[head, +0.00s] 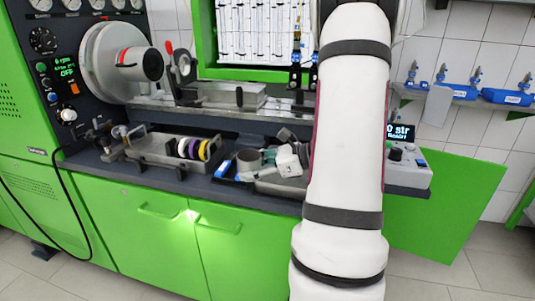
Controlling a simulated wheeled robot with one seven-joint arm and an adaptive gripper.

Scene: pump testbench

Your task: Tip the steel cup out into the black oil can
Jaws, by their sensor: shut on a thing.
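A grey steel cup (248,160) shows in the head view, low over the right part of the bench, left of my arm. My gripper (265,160) reaches out from behind my arm and is shut on the cup at its right side. The fingers are small here, and the cup's contents cannot be seen. I cannot make out the black oil can; my white arm covers much of the bench's right part.
A tray (150,150) with coloured rings (193,149) sits left of the cup. Behind stand a metal fixture (225,95) and a large round drum (112,62). A control box (408,172) stands right of my arm. The bench's front edge runs above green cabinets (150,235).

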